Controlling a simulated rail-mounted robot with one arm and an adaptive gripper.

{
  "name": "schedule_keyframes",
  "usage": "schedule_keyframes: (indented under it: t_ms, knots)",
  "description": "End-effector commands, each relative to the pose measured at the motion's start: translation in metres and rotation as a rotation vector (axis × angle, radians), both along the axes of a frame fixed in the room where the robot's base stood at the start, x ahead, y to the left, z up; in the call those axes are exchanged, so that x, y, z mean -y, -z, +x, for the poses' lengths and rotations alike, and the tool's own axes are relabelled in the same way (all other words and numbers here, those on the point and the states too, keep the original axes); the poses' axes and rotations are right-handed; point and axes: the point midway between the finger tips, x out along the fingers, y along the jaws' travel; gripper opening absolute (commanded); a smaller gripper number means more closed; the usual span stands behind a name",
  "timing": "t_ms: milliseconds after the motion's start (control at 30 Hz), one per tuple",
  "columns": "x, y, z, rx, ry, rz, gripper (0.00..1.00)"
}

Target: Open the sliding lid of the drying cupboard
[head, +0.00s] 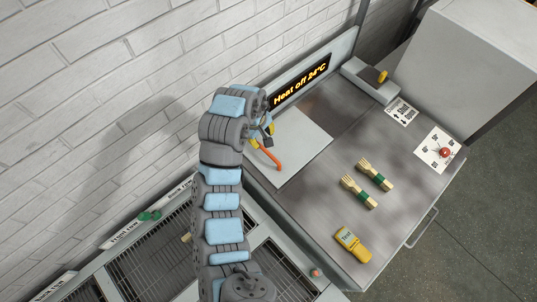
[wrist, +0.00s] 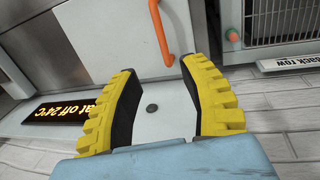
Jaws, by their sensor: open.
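The drying cupboard's lid appears to be the pale flat panel (head: 305,143) set in the grey metal top; it also fills the middle of the wrist view (wrist: 110,45). A slim orange bar handle (head: 267,155) stands on it; the handle also shows at top centre in the wrist view (wrist: 160,32). My gripper (wrist: 160,69) is open and empty, its yellow fingers spread. The handle's near end lies just beyond and between the fingertips, with no contact visible. In the head view, my gripper (head: 268,129) is mostly hidden by my arm, above the panel's left side.
A display (head: 301,92) reads "Heat off 24°C". Racks with grilles (head: 150,262) stand at lower left. A white brick wall (head: 120,90) runs behind.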

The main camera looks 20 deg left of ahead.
Motion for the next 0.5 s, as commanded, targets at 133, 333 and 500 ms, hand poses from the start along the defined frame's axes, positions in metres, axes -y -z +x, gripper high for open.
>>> schedule_keyframes:
  t_ms: [133,333,500]
  knots:
    - [0.001,0.017,0.002,0.001,-0.001,-0.002,0.43]
    - [0.003,0.043,0.007,0.002,-0.002,-0.001,0.43]
    - [0.007,0.063,0.011,0.000,0.001,-0.003,0.43]
